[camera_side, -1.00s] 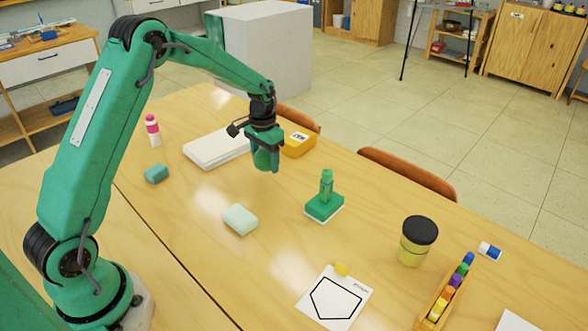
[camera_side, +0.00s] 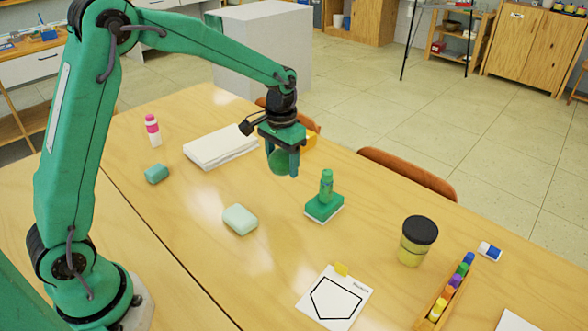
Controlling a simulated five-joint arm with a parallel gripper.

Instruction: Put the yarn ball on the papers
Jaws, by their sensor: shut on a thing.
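The yarn ball (camera_side: 280,162) is green and round. My gripper (camera_side: 283,158) is shut on it and holds it above the table, in the upper middle of the side view. One finger hides part of the ball. The papers (camera_side: 212,150) are a white stack lying flat on the table, left of my gripper. In the picture the ball hangs to the right of the stack and apart from it.
A pink-and-white bottle (camera_side: 152,131), a teal block (camera_side: 156,174) and a pale soap-like block (camera_side: 240,219) stand nearby. A black-lidded jar (camera_side: 417,241) is at right.

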